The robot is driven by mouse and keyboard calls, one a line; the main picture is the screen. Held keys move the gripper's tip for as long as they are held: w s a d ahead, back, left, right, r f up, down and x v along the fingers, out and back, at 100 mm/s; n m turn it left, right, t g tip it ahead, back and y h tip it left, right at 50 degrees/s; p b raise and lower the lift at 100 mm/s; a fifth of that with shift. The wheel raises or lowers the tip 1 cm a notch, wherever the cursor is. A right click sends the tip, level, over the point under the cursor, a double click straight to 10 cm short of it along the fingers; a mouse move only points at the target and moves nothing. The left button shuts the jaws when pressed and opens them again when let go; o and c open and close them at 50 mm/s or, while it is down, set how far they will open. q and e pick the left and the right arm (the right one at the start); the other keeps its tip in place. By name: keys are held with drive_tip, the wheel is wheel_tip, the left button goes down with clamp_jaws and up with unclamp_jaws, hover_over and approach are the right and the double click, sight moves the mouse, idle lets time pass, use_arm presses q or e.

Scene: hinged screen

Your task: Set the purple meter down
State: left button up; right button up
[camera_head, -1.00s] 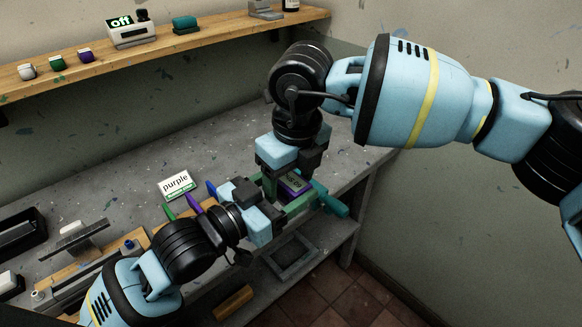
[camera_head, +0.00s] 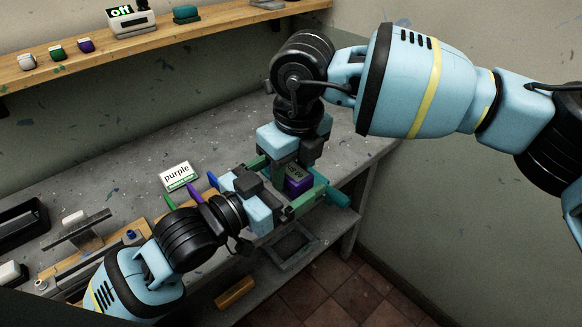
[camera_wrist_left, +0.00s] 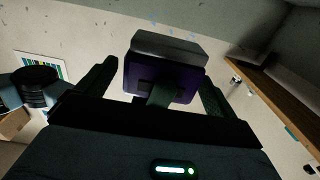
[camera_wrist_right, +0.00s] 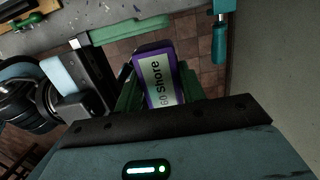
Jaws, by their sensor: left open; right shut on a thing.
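The purple meter (camera_head: 297,186) is off the bench, held by my right gripper (camera_head: 287,178) near the bench's front edge. In the right wrist view the meter (camera_wrist_right: 165,82) sits between the green fingers, its pale display with dark text facing that camera. My left gripper (camera_head: 298,203) is open at the meter's lower side. In the left wrist view its fingers lie either side of the purple body (camera_wrist_left: 175,83), with a gap visible on the left; contact on the right is unclear. A white card reading "purple" (camera_head: 176,174) stands on the grey bench (camera_head: 120,190).
Blue, purple and green upright pieces stand beside the card, partly behind my left arm. A teal-handled clamp (camera_wrist_right: 218,42) is at the bench edge close to the grippers. The wooden shelf (camera_head: 170,47) holds small blocks and an "off" device (camera_head: 129,20). The bench behind the card is clear.

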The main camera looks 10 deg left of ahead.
use_arm(q)
drive_tip(key=shift+s+a, duration=0.1)
drive_tip(key=v, duration=0.7)
drive_tip(key=s+a+f+n+t+y, duration=0.1)
drive_tip(key=s+f+y, duration=0.15)
drive_tip(key=f, duration=0.85)
drive_tip(key=s+a+f+n+t+y, duration=0.1)
drive_tip(key=f+y, duration=0.2)
drive_tip(key=f, duration=0.8)
drive_tip(key=s+a+f+n+g+y, duration=0.2)
drive_tip(key=s+f, duration=0.3)
drive_tip(key=f, duration=0.3)
drive_tip(key=s+a+f+n+g+y, duration=0.1)
drive_tip(key=s+a+f+g, duration=0.3)
drive_tip(key=f, duration=0.4)
drive_tip(key=s+a+y, duration=0.1)
drive_tip(key=s, duration=0.1)
drive_tip(key=shift+s+a+n, duration=0.2)
drive_tip(key=shift+s+n, duration=0.05)
drive_tip(key=shift+n, duration=0.15)
